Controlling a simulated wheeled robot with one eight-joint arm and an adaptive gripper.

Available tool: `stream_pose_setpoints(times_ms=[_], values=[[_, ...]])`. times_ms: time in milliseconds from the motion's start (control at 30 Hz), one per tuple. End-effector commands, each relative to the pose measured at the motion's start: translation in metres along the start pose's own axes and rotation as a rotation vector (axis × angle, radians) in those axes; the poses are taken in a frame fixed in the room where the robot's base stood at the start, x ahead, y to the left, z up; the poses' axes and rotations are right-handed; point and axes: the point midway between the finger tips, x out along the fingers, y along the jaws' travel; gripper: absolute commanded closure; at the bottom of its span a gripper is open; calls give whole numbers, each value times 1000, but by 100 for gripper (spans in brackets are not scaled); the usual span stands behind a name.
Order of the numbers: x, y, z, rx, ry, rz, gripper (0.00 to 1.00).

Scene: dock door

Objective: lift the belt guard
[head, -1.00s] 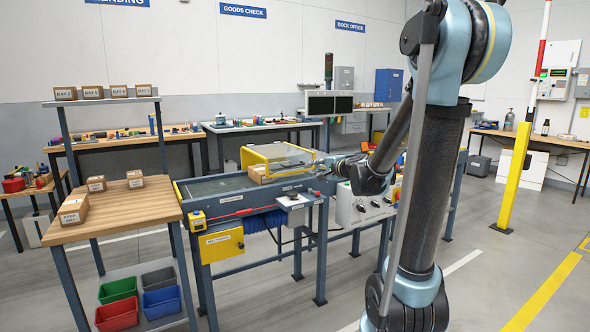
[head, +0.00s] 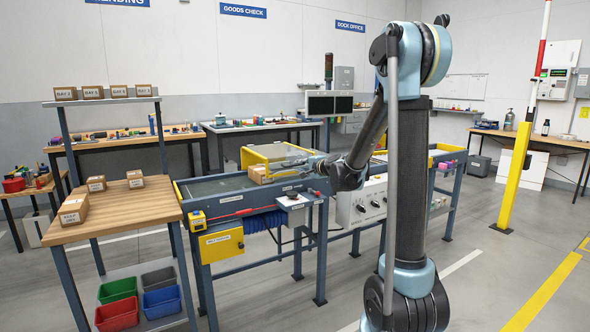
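The belt guard (head: 290,147) is a clear panel in a yellow frame over the conveyor belt (head: 218,185). A yellow side plate (head: 252,158) stands at its left end, and a cardboard box (head: 260,175) sits on the belt by the guard. My gripper (head: 306,165) is at the guard's front edge, small in the view. Whether its fingers touch the guard or are open or shut is too small to tell. My arm hides part of the conveyor to the right of the guard.
A control box with knobs (head: 363,207) is on the conveyor's front, right of a small scale-like stand (head: 293,201). A wooden table (head: 120,212) with small boxes stands at the left. A yellow post (head: 514,180) stands right, with clear floor before it.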

Motion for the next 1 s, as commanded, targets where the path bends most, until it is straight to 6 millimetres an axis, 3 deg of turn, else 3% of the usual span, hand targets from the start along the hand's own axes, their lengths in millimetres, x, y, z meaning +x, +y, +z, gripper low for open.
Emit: stream_pose_setpoints(times_ms=[400, 867, 967, 1000], values=[[51, 0, 0, -2, 0, 0, 83], [60, 0, 0, -1, 1, 0, 83], [60, 0, 0, -1, 1, 0, 100], [60, 0, 0, -1, 1, 0, 100]])
